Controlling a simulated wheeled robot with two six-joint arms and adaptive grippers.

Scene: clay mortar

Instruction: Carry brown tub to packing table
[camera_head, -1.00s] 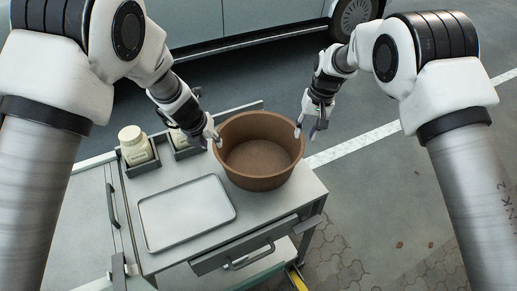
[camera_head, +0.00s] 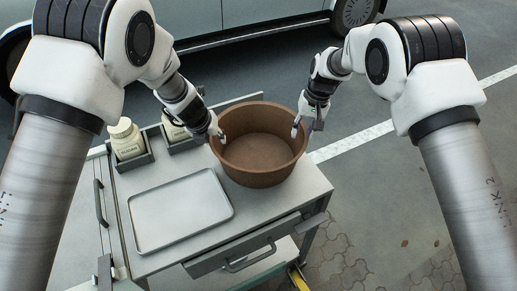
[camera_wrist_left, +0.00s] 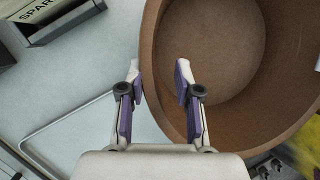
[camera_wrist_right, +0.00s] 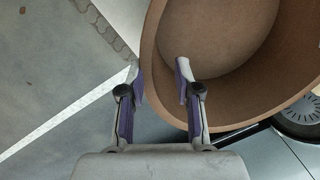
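The brown tub (camera_head: 258,173) stands upright and empty on the right part of a grey work cart. My left gripper (camera_head: 216,137) is at the tub's left rim. In the left wrist view its fingers (camera_wrist_left: 160,80) are open, one on each side of the tub wall (camera_wrist_left: 150,55). My right gripper (camera_head: 302,122) is at the tub's right rim. In the right wrist view its fingers (camera_wrist_right: 160,80) are open, with the tub wall (camera_wrist_right: 165,75) between or just beside them. I cannot tell whether either gripper touches the wall. No packing table can be identified for certain.
A flat silver tray (camera_head: 180,210) lies left of the tub. Labelled jars (camera_head: 127,139) stand in dark holders behind the tray. A drawer (camera_head: 245,250) with a handle is at the cart's front. A parked car (camera_head: 240,20) is behind; paved floor lies right.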

